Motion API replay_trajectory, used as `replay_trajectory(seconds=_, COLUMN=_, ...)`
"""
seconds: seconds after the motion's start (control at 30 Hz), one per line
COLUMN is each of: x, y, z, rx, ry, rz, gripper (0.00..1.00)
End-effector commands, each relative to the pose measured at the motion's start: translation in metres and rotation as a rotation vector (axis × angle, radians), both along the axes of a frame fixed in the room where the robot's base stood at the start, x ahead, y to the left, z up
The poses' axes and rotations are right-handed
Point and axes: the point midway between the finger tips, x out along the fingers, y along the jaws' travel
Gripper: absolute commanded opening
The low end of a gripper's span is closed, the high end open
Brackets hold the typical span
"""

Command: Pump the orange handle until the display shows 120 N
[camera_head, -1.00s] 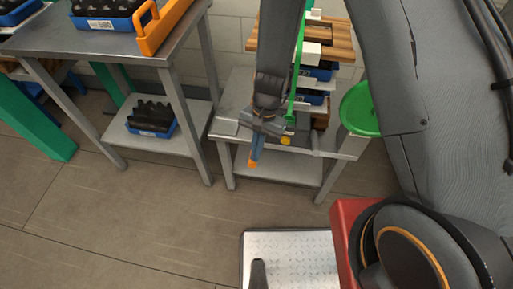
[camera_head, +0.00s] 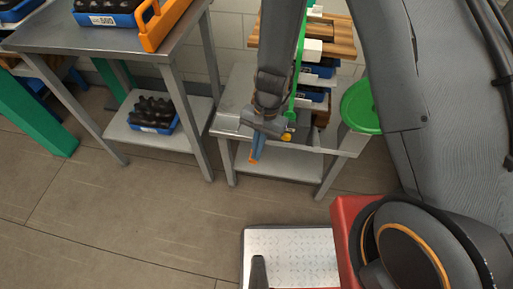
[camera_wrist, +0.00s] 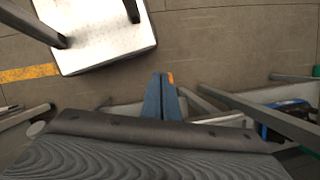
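My gripper (camera_head: 256,150) hangs in front of the low grey bench, pointing down. Its two blue fingers are close together in the wrist view (camera_wrist: 161,97). A small orange patch (camera_wrist: 171,78) shows at the tip of the right finger there, and an orange bit (camera_head: 252,160) shows at the fingertips in the head view. I cannot tell whether this is the orange handle or part of a finger, nor whether anything is held. A yellow knob (camera_head: 286,137) sits at the bench's front, right of my gripper. No display is readable; my arm hides part of the bench top.
The grey bench (camera_head: 232,100) carries a green upright (camera_head: 298,62), wooden slats (camera_head: 338,42) and blue bins (camera_head: 319,68). A green round dish (camera_head: 361,107) is at its right. A table (camera_head: 110,42) with bottle trays stands left. Open floor (camera_head: 130,215) lies in front.

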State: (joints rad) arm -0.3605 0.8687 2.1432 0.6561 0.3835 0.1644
Motion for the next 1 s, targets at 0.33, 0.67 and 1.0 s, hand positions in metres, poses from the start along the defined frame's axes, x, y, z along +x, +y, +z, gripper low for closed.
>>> replay_trajectory(seconds=0.33, x=-0.011, y=-0.003, z=0.047, rx=0.003, ry=-0.005, rz=-0.006, gripper=0.00)
replay_trajectory(seconds=0.67, x=-0.019, y=-0.004, z=0.084, rx=0.006, ry=-0.011, rz=-0.005, gripper=0.00)
replay_trajectory(seconds=1.0, x=-0.019, y=-0.004, z=0.087, rx=0.005, ry=-0.012, rz=-0.006, gripper=0.00)
